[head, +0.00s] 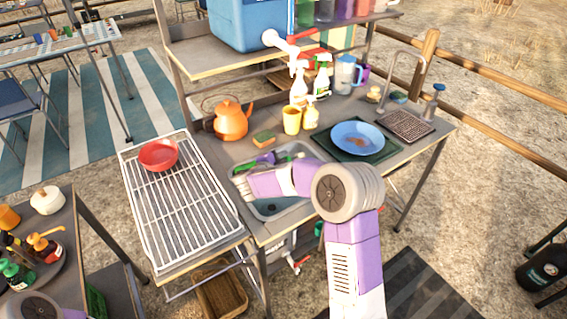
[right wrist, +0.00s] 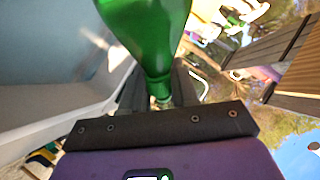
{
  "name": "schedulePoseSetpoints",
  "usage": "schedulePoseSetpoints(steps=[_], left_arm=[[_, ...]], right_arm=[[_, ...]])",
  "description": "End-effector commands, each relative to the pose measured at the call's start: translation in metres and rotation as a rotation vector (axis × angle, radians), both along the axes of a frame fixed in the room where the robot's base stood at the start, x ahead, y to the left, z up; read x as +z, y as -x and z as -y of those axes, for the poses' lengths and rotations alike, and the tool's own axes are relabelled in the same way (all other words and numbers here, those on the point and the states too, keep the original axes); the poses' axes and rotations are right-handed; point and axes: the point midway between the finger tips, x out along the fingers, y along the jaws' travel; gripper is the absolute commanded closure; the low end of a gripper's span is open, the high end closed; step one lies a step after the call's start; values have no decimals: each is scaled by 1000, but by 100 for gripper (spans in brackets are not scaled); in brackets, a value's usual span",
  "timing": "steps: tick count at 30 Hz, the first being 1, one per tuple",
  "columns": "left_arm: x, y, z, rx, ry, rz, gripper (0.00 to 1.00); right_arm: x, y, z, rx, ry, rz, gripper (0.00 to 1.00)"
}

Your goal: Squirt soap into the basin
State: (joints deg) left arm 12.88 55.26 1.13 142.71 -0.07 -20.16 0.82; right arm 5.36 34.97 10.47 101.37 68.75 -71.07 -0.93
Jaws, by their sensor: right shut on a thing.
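The basin (head: 268,210) is a grey sink set into the counter, partly covered by my right arm. My right gripper (head: 240,186) is over the basin's left side in the head view. In the right wrist view my right gripper (right wrist: 160,88) is shut on a green bottle (right wrist: 150,35), around its narrow end, with the wide body beyond the fingers. In the head view the bottle is mostly hidden and hard to tell from other green bits by the basin. A blue pump dispenser (head: 431,105) stands at the counter's right end. My left gripper is not in view.
A wire rack (head: 180,205) with a red bowl (head: 158,154) lies left of the basin. An orange kettle (head: 231,122), sponge (head: 264,138), yellow cup (head: 291,120) and spray bottles stand behind it. A blue plate (head: 358,135) is to the right, near the tap (head: 405,52).

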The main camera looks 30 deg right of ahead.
Motion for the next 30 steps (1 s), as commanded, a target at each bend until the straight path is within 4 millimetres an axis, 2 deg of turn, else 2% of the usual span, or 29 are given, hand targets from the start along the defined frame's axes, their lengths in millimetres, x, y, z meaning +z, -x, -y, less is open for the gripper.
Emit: schedulePoseSetpoints(steps=[6,13,30], left_arm=[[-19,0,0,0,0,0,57],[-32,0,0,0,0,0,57],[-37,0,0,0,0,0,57]], right_arm=[[5,-2,-1,-2,-208,185,100],[9,-2,-2,-1,-348,302,100],[13,-3,-3,0,-416,358,100]])
